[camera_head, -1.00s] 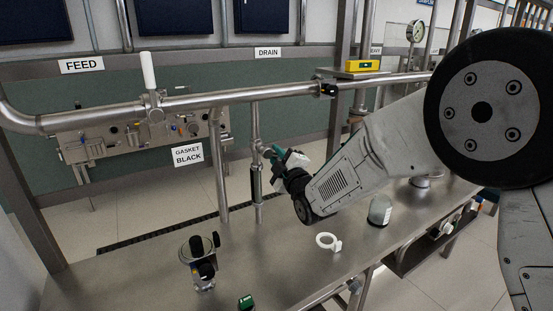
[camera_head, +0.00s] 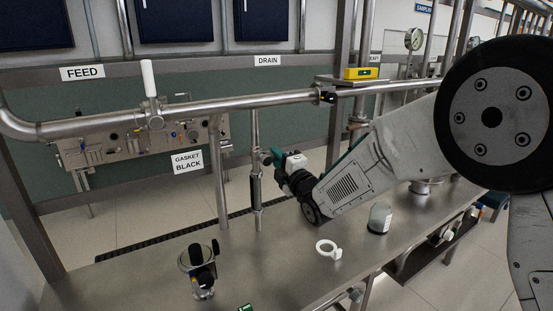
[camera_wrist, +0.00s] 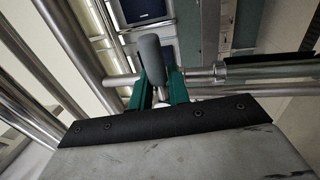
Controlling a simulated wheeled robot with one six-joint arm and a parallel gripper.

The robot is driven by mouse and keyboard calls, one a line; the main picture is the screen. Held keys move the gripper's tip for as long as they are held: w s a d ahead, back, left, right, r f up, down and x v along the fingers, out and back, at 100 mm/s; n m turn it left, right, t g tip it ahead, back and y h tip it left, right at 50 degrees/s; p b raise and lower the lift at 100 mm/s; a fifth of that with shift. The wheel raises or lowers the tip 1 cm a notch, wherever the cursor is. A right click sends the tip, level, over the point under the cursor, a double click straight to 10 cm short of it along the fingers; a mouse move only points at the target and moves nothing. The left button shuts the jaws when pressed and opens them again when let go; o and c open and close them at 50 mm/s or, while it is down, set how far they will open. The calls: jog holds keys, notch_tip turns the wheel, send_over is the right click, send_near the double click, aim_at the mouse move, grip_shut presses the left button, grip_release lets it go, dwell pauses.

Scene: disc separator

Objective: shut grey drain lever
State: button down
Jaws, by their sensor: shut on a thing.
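The grey drain lever (camera_wrist: 152,58) stands between the green fingers of my gripper (camera_wrist: 157,92) in the wrist view, with its rounded grey handle pointing up the picture. My gripper is shut on it. In the head view my gripper (camera_head: 276,158) is at the upright drain pipe (camera_head: 257,185), below the white DRAIN label (camera_head: 267,61). The lever is small there and mostly hidden by the fingers. Its exact angle to the pipe is hard to tell.
A long horizontal pipe (camera_head: 200,106) runs above my gripper. The FEED valve (camera_head: 150,85) has a white upright handle.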

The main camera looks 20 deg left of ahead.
jog(key=c, duration=1.4)
grip_release()
jog(key=shift+a, duration=0.1)
jog(key=v, duration=0.8)
